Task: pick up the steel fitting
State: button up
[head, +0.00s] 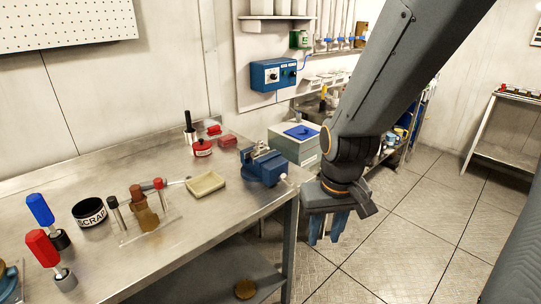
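My gripper (326,232) hangs with its blue fingers pointing down, over the floor to the right of the steel workbench (150,270). The fingers are apart and nothing shows between them. I cannot surely pick out the steel fitting. A small pale metallic piece shows at the jaws of the blue vise (266,168) on the bench's right end, but it is too small to tell what it is. My gripper is apart from the vise, to its right and lower in the picture.
A grey box (296,146) stands behind the vise. The tiled floor (400,240) is clear at right.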

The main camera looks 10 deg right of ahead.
aim_at(258, 150)
jog(key=z, duration=0.9)
jog(key=k, duration=1.1)
jog(key=z, duration=1)
jog(key=i, duration=0.6)
jog(key=u, duration=0.8)
jog(key=i, duration=1.35)
jog(key=u, duration=1.3)
jog(key=i, duration=0.5)
jog(key=u, duration=0.35)
